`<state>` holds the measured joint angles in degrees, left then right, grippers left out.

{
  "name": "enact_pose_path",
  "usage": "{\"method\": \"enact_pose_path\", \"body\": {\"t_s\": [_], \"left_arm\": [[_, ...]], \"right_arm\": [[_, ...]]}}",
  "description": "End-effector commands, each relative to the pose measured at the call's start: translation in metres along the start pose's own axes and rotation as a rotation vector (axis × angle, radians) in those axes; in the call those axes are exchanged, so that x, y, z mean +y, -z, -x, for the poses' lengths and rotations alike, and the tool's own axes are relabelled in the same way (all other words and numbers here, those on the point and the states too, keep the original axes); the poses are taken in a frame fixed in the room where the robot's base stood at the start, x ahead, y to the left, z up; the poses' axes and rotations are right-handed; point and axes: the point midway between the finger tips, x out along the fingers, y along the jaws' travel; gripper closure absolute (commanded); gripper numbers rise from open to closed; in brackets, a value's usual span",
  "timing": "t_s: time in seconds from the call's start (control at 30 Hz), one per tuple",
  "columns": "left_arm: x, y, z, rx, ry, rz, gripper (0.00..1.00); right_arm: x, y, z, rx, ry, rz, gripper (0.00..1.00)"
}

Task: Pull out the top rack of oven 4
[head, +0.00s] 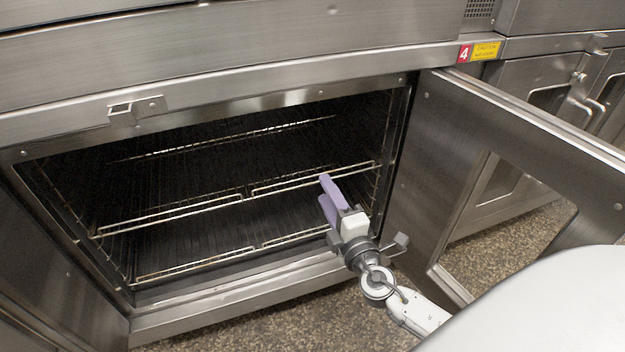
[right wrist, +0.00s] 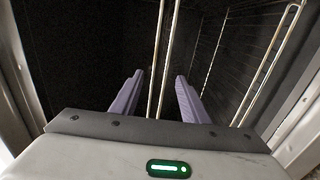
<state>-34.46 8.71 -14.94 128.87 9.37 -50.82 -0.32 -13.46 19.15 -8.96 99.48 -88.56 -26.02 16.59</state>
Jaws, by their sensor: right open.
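Oven 4 (head: 240,285) stands open, with a red number 4 label at its upper right. Inside, the top rack (head: 170,217) is a wire rack with a double front rail, pushed in. My right gripper (head: 327,193) is at the right part of the oven mouth, in front of the top rack's right half. In the right wrist view its lilac fingers (right wrist: 157,88) are open, and two thin wire rods (right wrist: 163,60) show between them. I cannot tell whether the fingers touch the wire. My left gripper is not in view.
A lower rack (head: 200,265) sits below in the oven. The open oven door (head: 425,150), with its window, stands to the right, close to my right arm. The speckled floor (head: 290,325) in front is clear. More closed steel oven doors (head: 545,100) stand at the right.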

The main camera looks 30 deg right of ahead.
Motion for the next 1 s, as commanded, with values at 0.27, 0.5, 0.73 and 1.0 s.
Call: {"method": "enact_pose_path", "body": {"t_s": [0.27,0.5,0.73,1.0], "left_arm": [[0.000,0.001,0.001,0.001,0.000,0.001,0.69],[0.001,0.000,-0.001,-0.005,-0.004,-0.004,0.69],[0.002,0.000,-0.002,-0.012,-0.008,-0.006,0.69],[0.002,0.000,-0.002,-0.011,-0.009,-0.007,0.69]], "right_arm": [[0.003,0.000,-0.046,-0.002,-0.004,0.002,0.59],[0.001,0.000,-0.084,-0.001,-0.002,0.002,0.59],[0.001,0.000,-0.099,0.000,0.000,0.002,0.59],[0.001,0.000,-0.099,0.000,0.000,0.002,0.64]]}}
